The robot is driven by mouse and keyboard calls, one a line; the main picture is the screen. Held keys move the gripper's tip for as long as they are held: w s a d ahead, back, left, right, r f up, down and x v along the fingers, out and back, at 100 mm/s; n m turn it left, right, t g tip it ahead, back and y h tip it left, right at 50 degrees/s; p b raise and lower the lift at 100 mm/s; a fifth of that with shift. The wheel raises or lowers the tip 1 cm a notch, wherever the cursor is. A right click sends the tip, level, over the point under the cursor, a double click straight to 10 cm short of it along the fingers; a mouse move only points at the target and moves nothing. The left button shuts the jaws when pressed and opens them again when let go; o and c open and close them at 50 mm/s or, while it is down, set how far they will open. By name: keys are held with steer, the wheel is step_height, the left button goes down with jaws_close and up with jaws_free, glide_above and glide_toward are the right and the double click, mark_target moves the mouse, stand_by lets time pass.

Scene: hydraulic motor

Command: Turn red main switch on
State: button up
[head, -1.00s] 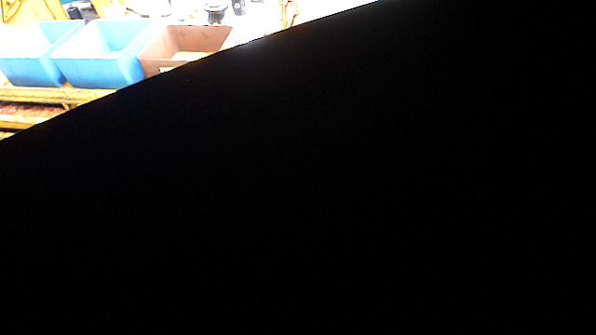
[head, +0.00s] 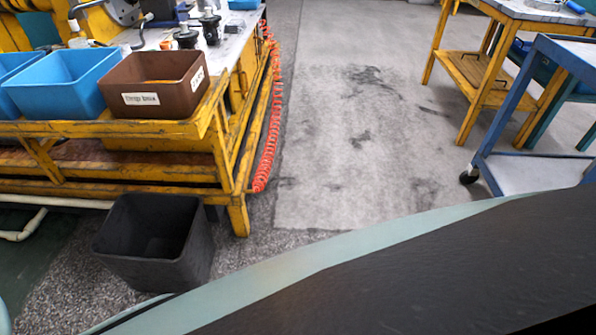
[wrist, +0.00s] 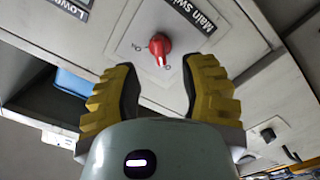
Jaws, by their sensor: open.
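The red main switch (wrist: 160,46) is a red rotary knob on a pale square plate in the wrist view, under a dark label reading "Main Sw…". An "O" mark shows at its lower right and another small mark at its left. My gripper (wrist: 158,78) has two yellow ribbed fingers, spread open and empty. In the picture the knob lies just beyond the fingertips, between their lines. The fingers appear apart from it. The switch and my gripper do not show in the head view.
A black knob (wrist: 268,134) sits on the panel at lower right in the wrist view. In the head view, a yellow workbench (head: 150,130) carries blue bins (head: 62,85) and a brown bin (head: 150,90). A black bin (head: 155,240) and blue cart (head: 520,110) flank open floor (head: 350,150).

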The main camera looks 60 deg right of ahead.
steer(key=shift+b+x, duration=1.25)
steer(key=shift+x, duration=1.85)
steer(key=c, duration=0.6)
steer(key=shift+s, duration=0.1)
jaws_close()
steer(key=shift+f, duration=0.1)
